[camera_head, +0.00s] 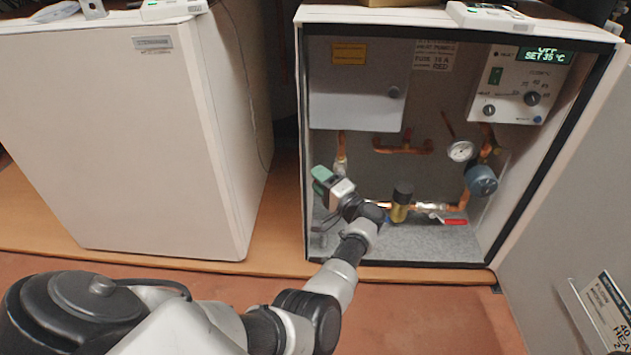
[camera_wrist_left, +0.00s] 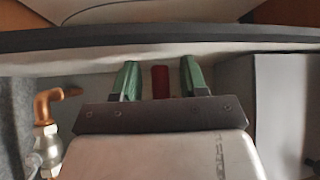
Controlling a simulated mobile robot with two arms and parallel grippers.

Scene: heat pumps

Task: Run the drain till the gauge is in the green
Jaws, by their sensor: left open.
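The round white pressure gauge (camera_head: 460,151) sits on copper pipework at the right inside the open cabinet. Its needle and any green band are too small to read. My left gripper (camera_head: 322,178) reaches into the cabinet's lower left, with green fingertips. In the left wrist view the gripper (camera_wrist_left: 160,80) is open, its fingers on either side of a red piece (camera_wrist_left: 160,82), with gaps to it. The red piece may be the drain handle; I cannot tell, and in the head view my gripper hides that spot. My right gripper is not in view.
A red lever (camera_head: 450,221) lies low on the pipework beside a brass valve with a black cap (camera_head: 402,197). A blue-grey round part (camera_head: 481,180) hangs under the gauge. The control panel (camera_head: 520,84) reads SET 35 °C. The open door (camera_head: 570,210) stands at right.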

